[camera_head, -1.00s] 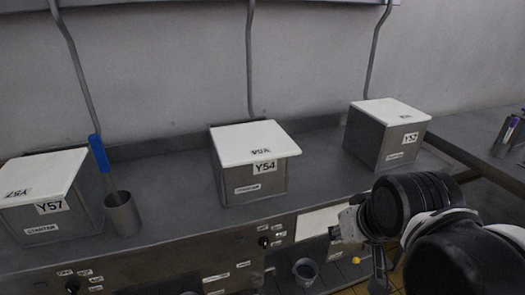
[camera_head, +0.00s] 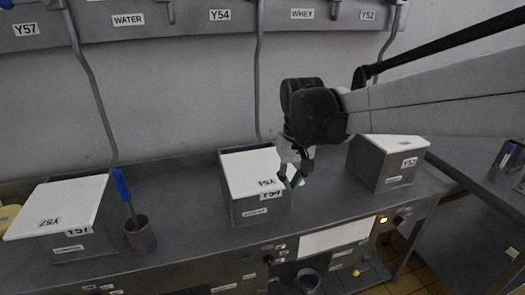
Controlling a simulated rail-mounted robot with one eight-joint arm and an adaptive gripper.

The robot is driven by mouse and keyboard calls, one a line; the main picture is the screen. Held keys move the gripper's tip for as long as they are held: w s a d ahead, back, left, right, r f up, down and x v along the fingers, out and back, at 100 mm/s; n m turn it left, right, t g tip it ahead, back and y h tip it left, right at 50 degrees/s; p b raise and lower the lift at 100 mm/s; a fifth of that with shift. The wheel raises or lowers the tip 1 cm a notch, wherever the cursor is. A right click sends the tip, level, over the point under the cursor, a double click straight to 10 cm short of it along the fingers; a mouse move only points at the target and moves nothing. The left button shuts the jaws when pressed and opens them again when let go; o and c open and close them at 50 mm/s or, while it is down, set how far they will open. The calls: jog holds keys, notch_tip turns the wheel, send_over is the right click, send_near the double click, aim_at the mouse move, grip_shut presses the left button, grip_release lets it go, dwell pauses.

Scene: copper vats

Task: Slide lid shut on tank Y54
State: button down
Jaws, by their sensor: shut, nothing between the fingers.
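Tank Y54 (camera_head: 258,212) is a grey metal box in the middle of the counter with labels on its front. I cannot tell whether the fingertips touch the lid.
Tank Y57 (camera_head: 75,245) stands at the left and tank Y52 (camera_head: 383,172) at the right, both with white lids. A metal cup (camera_head: 140,235) with a blue-handled tool (camera_head: 122,187) stands between Y57 and Y54. Pipes run down the wall behind.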

aim_at(270, 184)
jog(key=w+a+f+g+p, duration=0.1)
jog(key=w+a+f+p, duration=0.2)
jog(key=w+f, duration=0.4)
jog(key=shift+a+f, duration=0.15)
jog(key=shift+f, duration=1.45)
jog(key=shift+w, duration=0.1)
jog(key=w, duration=0.2)
jog(key=w+a+b, duration=0.1)
jog(key=w, duration=0.1)
jog(key=shift+s, duration=0.25)
